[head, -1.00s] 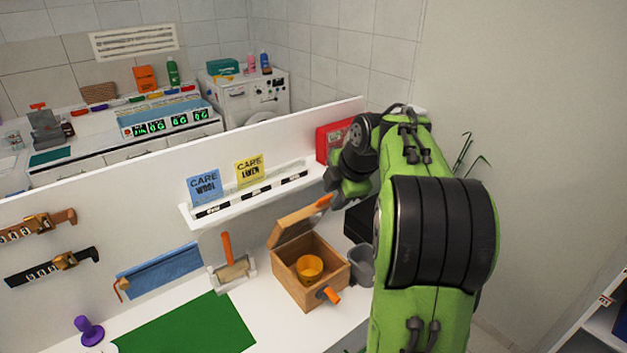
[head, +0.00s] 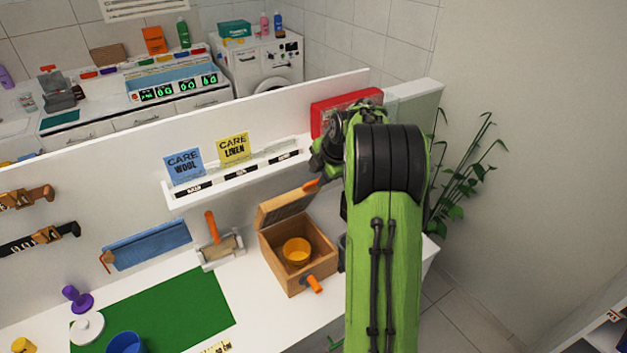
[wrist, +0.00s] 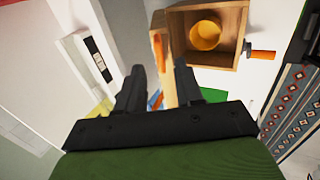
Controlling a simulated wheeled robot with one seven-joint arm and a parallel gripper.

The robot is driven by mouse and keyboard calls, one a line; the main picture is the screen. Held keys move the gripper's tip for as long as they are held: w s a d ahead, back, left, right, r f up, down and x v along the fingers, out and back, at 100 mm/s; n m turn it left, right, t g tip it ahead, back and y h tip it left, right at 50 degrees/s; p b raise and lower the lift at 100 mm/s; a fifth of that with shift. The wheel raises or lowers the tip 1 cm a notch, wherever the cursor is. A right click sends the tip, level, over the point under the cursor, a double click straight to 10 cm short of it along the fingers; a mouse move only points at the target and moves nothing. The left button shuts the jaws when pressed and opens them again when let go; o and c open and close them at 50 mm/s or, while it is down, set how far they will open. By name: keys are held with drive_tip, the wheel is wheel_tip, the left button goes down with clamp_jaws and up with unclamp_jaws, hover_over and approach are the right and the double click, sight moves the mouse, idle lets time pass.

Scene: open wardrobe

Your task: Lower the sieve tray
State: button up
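A wooden box (head: 305,262) stands open on the white counter with a yellow-orange cup (head: 296,251) inside. Its hinged, grey-faced top panel (head: 285,207), apparently the sieve tray, is tilted up at the back, with an orange handle (head: 312,184) at its upper right corner. My gripper (head: 322,163) is just above and to the right of that handle; its fingers are hard to make out there. In the wrist view my gripper (wrist: 160,70) is open, its two dark fingers apart. The tray's wooden edge (wrist: 167,65) shows between and beyond them; contact cannot be told.
A shelf (head: 240,180) with blue and yellow care cards runs behind the box. A red case (head: 340,108) lies behind my gripper. A roller with an orange handle (head: 212,226) stands left of the box. A green mat (head: 165,312) covers the counter's front left.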

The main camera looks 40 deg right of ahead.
sight(313, 182)
drive_tip(key=x, duration=0.6)
drive_tip(key=shift+a+p, duration=0.1)
drive_tip(key=shift+p, duration=0.3)
clamp_jaws()
